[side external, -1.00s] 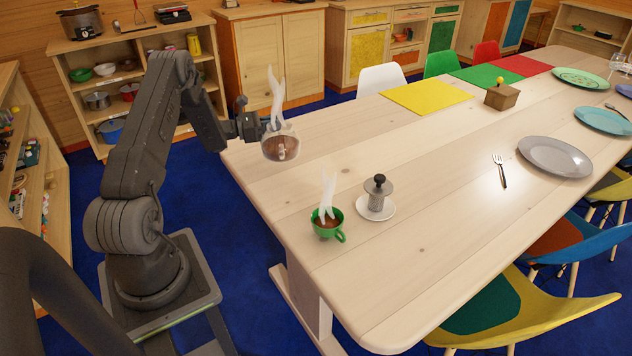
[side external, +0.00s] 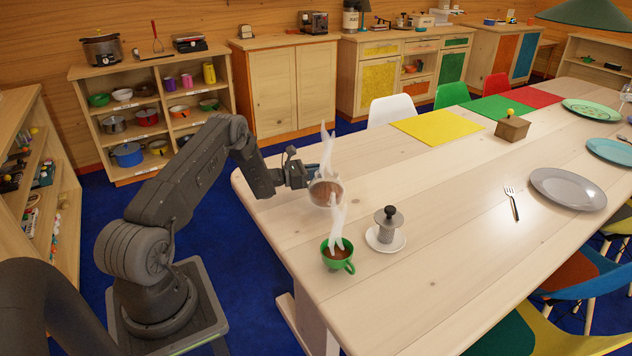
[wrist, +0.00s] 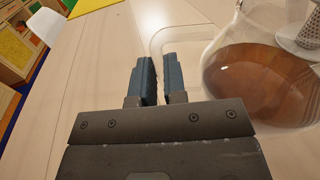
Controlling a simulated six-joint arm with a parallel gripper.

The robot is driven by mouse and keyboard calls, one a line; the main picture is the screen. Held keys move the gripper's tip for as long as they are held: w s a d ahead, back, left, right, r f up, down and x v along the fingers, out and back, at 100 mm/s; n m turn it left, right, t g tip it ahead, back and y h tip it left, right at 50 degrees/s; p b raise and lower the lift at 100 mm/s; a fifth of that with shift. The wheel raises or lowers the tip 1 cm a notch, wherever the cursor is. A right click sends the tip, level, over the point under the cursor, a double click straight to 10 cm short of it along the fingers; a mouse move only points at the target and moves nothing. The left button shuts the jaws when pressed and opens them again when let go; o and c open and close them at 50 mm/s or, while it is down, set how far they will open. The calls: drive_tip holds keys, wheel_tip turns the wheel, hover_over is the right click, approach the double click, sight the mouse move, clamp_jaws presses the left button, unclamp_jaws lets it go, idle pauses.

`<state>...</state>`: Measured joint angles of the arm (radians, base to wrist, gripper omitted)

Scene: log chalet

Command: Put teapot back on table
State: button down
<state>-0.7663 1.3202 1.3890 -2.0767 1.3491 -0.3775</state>
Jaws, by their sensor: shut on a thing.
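The teapot (side external: 325,193) is a clear round glass pot with brown tea and rising steam. It sits at the near left end of the wooden table (side external: 450,190), low over or on its top; I cannot tell whether it touches. My gripper (side external: 310,173) is at the pot's far left side, shut on its glass handle. In the wrist view, the two blue-grey fingers of my gripper (wrist: 158,70) close on the clear handle, and the teapot (wrist: 250,80) fills the right side, looking upright. The pot's underside is hidden.
A green cup (side external: 338,262) of brown drink stands in front of the pot. A grey metal tea strainer (side external: 387,222) stands on a white saucer (side external: 400,241) to its right. A fork (side external: 512,204) and grey plate (side external: 567,189) lie farther right. The middle of the table is clear.

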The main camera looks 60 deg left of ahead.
drive_tip(key=shift+f, duration=1.7)
drive_tip(key=shift+f, duration=0.15)
drive_tip(key=c, duration=1.2)
unclamp_jaws()
drive_tip(key=shift+f, duration=0.1)
